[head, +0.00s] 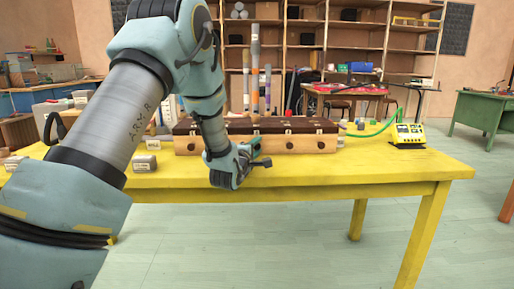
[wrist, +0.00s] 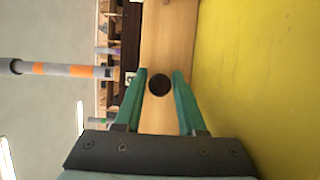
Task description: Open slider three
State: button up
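A long wooden box (head: 305,146) with a dark top stands on the yellow table. Its pale front has dark round knobs, two of them visible at the right (head: 290,146) (head: 320,145). My gripper (head: 264,162) is in front of the box, left of these knobs. In the wrist view my gripper (wrist: 160,76) is open, its two green fingers either side of a dark knob (wrist: 160,84) on the wooden front. Whether the fingers touch the knob cannot be told. My arm hides part of the box front. Slider numbers are not readable.
The yellow table (head: 390,168) has free room in front of the box. A yellow device (head: 408,135) with a green cable is at the right. Striped tubes (head: 255,65) stand behind the box. Small labelled blocks (head: 145,163) lie at the left.

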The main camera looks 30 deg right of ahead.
grip_shut()
dwell(1.0)
